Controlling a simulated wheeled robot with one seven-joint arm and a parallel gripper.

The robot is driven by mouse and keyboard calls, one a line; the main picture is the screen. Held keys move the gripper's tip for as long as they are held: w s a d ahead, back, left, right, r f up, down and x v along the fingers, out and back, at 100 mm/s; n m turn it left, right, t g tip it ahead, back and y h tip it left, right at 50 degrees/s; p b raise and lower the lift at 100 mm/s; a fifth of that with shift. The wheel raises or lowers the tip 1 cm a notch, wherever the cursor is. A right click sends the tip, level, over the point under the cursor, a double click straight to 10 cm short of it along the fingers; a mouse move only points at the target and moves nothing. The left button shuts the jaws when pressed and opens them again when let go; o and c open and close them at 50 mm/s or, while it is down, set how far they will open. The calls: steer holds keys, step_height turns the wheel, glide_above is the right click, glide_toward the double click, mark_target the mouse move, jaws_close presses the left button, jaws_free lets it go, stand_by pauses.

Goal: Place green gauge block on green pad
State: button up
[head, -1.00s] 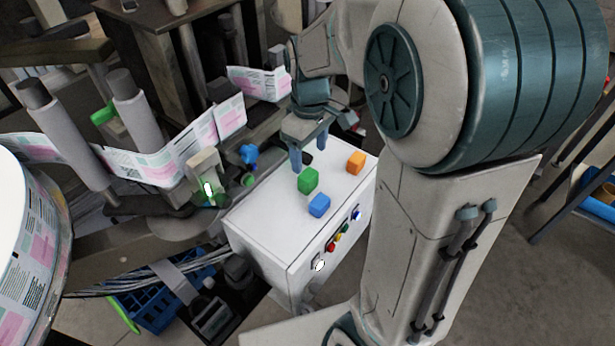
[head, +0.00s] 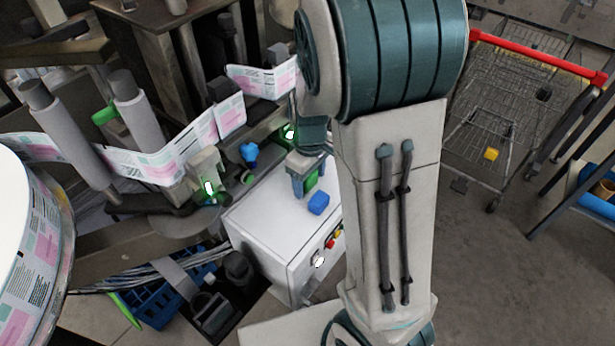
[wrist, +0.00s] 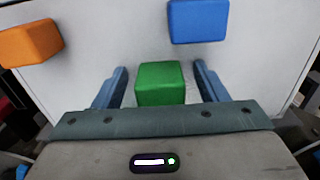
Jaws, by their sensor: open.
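The green gauge block (head: 311,181) sits on the white top of a control box. It also shows in the wrist view (wrist: 160,82), near the middle, between the two blue fingers. My gripper (head: 306,190) is open, with one finger on each side of the block and a visible gap on both sides. In the wrist view my gripper (wrist: 161,78) holds nothing. I cannot make out a green pad in either view.
A blue block (head: 318,204) stands close by on the box top (head: 265,222). An orange block (wrist: 30,43) lies left in the wrist view. A label web (head: 165,160) and rollers are at left. My arm hides the box's right side in the head view.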

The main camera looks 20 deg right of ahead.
steer(key=c, duration=1.2)
steer(key=shift+r, duration=0.1)
